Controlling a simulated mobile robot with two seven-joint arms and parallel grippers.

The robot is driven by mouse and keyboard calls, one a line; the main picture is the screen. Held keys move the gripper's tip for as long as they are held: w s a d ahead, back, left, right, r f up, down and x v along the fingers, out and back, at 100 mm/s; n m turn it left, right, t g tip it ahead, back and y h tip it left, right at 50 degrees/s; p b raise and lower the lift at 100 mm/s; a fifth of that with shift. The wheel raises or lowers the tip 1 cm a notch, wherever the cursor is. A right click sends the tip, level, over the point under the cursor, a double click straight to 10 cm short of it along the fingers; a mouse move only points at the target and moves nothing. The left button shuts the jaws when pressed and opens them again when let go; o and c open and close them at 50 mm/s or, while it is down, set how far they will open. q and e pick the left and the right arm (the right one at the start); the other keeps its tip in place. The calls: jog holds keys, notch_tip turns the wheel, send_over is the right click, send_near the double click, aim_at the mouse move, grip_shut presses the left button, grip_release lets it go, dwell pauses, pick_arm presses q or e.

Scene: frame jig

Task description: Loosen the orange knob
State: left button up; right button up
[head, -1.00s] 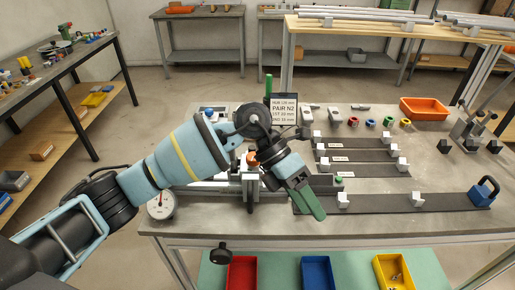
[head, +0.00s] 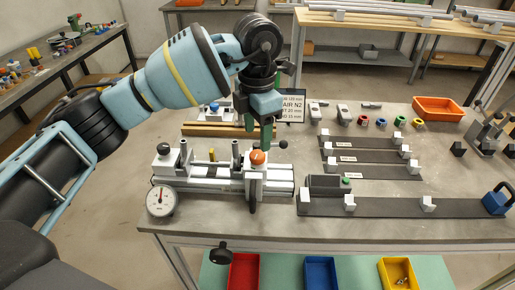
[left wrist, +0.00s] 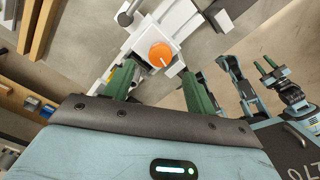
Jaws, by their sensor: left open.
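The orange knob (head: 257,157) sits on top of the white clamp block at the right part of the jig (head: 220,183). My left gripper (head: 258,130) is above and just behind the knob in the head view, with its green fingers pointing down. In the left wrist view the orange knob (left wrist: 160,54) shows beyond and between the two spread fingertips (left wrist: 160,80). The left gripper is open and holds nothing. My right gripper (left wrist: 266,68) shows small at the right of the left wrist view, and its jaw state is unclear.
A round dial gauge (head: 160,201) is at the jig's left front. A black-handled lever (head: 283,145) is just right of the knob. Dark strips with white blocks (head: 390,207) lie to the right. An orange bin (head: 438,108) stands at the back right.

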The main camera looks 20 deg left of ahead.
aim_at(257, 154)
pick_arm(q)
jog(key=shift+f, duration=2.8)
jog(key=c, duration=1)
